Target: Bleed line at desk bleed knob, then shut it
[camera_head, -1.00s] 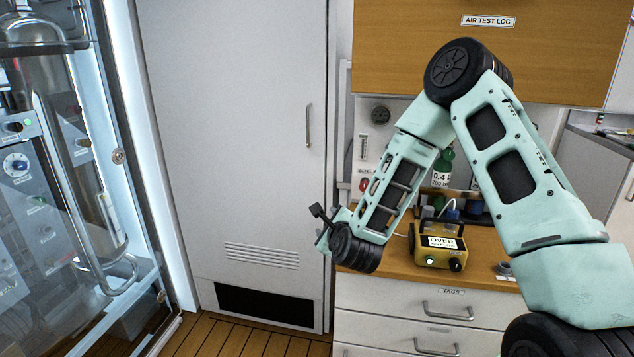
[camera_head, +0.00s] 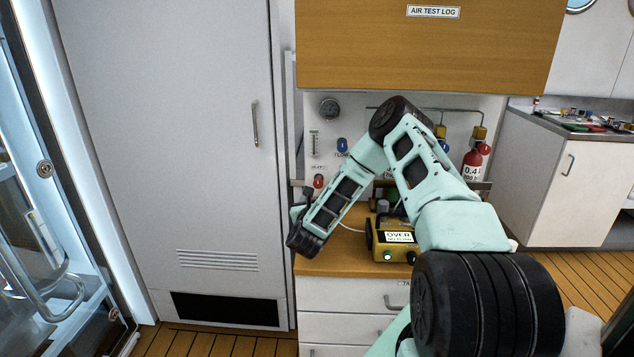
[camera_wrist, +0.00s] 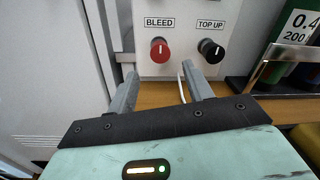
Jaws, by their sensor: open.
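The red bleed knob (camera_wrist: 160,50) sits on a white panel under a BLEED label, its white mark upright. A black TOP UP knob (camera_wrist: 211,50) is to its right. In the head view the red bleed knob (camera_head: 319,181) shows low on the panel's left side, partly beside my arm. My gripper (camera_wrist: 159,88) is open and empty in the wrist view, its two fingers below and short of the knob, apart from it. In the head view my gripper (camera_head: 305,198) is partly hidden by my own wrist.
A yellow box (camera_head: 392,240) with an OVER display and a lit green button stands on the wooden desk (camera_head: 340,262). Cylinders stand at the right, one red (camera_head: 472,166). A locker door (camera_head: 170,120) is left. A metal rail (camera_wrist: 292,55) fronts the cylinders.

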